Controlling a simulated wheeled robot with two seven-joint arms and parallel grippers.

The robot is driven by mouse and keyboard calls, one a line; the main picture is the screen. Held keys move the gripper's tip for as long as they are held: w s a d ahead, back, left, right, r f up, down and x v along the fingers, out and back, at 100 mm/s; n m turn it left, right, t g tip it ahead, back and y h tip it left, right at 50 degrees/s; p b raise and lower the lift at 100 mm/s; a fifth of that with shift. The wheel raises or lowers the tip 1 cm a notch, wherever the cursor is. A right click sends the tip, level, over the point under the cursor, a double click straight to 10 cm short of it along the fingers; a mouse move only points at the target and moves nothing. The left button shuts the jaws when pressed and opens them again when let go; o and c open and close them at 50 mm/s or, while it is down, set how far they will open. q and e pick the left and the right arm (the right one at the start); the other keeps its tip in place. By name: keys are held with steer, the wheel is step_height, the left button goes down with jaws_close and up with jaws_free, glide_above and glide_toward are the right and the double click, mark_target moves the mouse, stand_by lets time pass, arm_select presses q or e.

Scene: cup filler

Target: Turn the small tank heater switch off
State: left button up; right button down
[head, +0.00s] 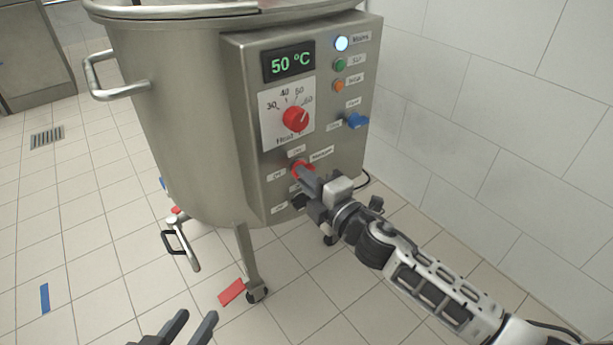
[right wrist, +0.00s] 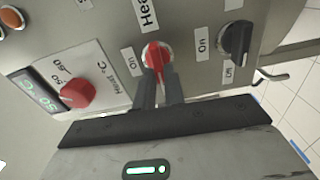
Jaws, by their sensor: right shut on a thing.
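The steel tank (head: 185,130) carries a control box (head: 237,95) on its right side. A red switch (head: 299,165) sits low on the box's front, with small labels around it. My right gripper (head: 305,177) is shut on this red switch. In the right wrist view the red switch (right wrist: 157,54) is held between the two fingertips (right wrist: 160,80), beside an "On" label (right wrist: 128,62). The fingers cover part of it, so its exact setting is hard to tell. My left gripper (head: 192,319) is at the bottom edge, fingers apart and empty.
A red temperature dial (head: 295,118) sits below a display (head: 289,63) reading 50 °C. A lit lamp (head: 341,43) and a blue switch (head: 356,120) are on the right. A black switch (right wrist: 237,38) is close to the red one. A tiled wall (head: 480,110) stands right.

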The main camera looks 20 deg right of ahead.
steer(key=shift+n, duration=0.3)
steer(key=c, duration=1.5)
jaws_free()
steer(key=shift+v, duration=7.95)
steer(key=shift+r, duration=0.1)
